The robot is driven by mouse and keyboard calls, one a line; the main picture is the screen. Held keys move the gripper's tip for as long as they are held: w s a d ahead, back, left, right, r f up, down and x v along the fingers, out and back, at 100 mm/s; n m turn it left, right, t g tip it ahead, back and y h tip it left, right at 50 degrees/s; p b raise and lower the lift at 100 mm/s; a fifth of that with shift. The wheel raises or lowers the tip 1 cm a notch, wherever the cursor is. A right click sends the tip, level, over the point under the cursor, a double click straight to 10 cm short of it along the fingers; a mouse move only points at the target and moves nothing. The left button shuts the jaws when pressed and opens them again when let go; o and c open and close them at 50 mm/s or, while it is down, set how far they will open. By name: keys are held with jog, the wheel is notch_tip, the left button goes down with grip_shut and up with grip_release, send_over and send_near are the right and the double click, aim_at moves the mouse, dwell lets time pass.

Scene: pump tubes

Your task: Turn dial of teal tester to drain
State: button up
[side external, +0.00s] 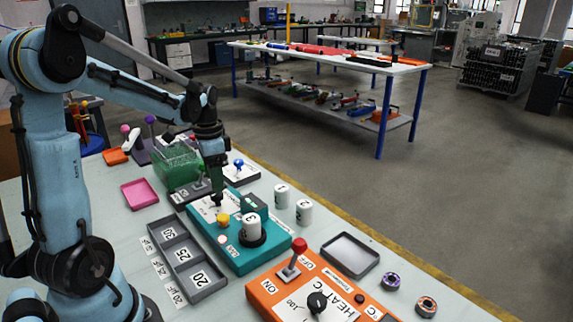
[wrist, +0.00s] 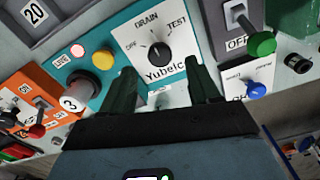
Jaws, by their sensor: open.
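The teal tester (side external: 275,245) lies on the table in the side view, and its teal face (wrist: 100,28) fills the upper middle of the wrist view. Its black dial (wrist: 159,53) sits on a white plate marked OFF, DRAIN and TEST from left to right. The dial's pointer is too small to read surely. A yellow button (wrist: 103,60) and a lit reddish LIVE lamp (wrist: 77,51) are left of it. My gripper (wrist: 162,72) is open and empty, its fingers apart to either side below the dial. In the side view my gripper (side external: 216,198) points down over the tester's plate and hides the dial.
A white cylinder marked 3 (side external: 251,229) stands on the tester. An orange heater box (side external: 285,290) with a red-knobbed lever is in front. A grey compartment tray (side external: 181,256) lies left. A grey lever box with a green knob (wrist: 262,44) is close right in the wrist view.

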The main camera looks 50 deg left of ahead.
notch_tip(320, 180, up, 8)
dwell(0.4)
jog(key=shift+d+f, duration=0.1)
jog(key=s+d+f+n+t, duration=0.1)
jog(key=d+t, duration=0.2)
jog(key=d, duration=0.7)
jog(key=s+d+f+n+t, duration=0.1)
jog(key=d+t, duration=0.3)
jog(key=d, duration=0.6)
jog(key=shift+d+f+n, duration=0.3)
jog(key=shift+f+n, duration=0.2)
jog(key=shift+f, duration=0.25)
